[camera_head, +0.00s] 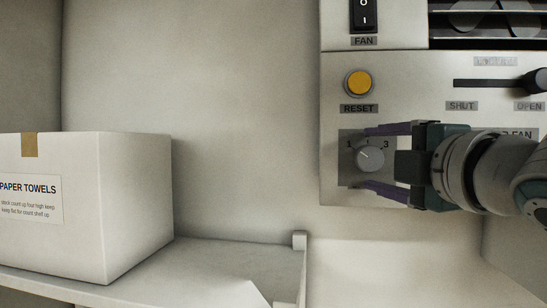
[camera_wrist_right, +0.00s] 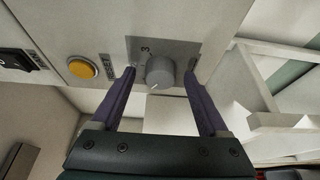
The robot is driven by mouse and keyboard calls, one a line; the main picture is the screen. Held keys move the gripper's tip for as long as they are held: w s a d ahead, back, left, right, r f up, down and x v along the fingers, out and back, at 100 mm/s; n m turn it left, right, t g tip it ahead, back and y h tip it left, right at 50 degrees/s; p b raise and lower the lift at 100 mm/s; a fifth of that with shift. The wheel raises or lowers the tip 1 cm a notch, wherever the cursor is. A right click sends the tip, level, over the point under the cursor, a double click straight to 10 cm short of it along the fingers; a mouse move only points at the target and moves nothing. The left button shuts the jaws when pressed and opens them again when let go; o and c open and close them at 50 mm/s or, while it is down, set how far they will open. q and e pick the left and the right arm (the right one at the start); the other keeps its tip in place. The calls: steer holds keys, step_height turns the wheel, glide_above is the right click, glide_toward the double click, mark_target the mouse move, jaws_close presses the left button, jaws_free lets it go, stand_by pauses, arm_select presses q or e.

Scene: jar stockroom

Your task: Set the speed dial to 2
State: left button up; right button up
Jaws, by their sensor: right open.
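The speed dial (camera_head: 370,158) is a round grey knob on a dark grey plate on the wall panel. The marks 1 and 3 show on the plate; the 2 cannot be made out. Its white pointer line slants to the upper left, toward the 1. My right gripper (camera_head: 366,158) is open, with one purple finger above the dial and one below, apart from it. In the right wrist view the dial (camera_wrist_right: 160,72) lies between the open fingers of the gripper (camera_wrist_right: 159,75). My left gripper is not in view.
A yellow reset button (camera_head: 359,83) is just above the dial, with a black fan switch (camera_head: 364,14) higher up. A black slider handle (camera_head: 533,81) is by OPEN at right. A paper towels box (camera_head: 140,200) stands on a shelf (camera_head: 225,260) at left.

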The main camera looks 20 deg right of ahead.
jaws_close()
stand_by(0.8)
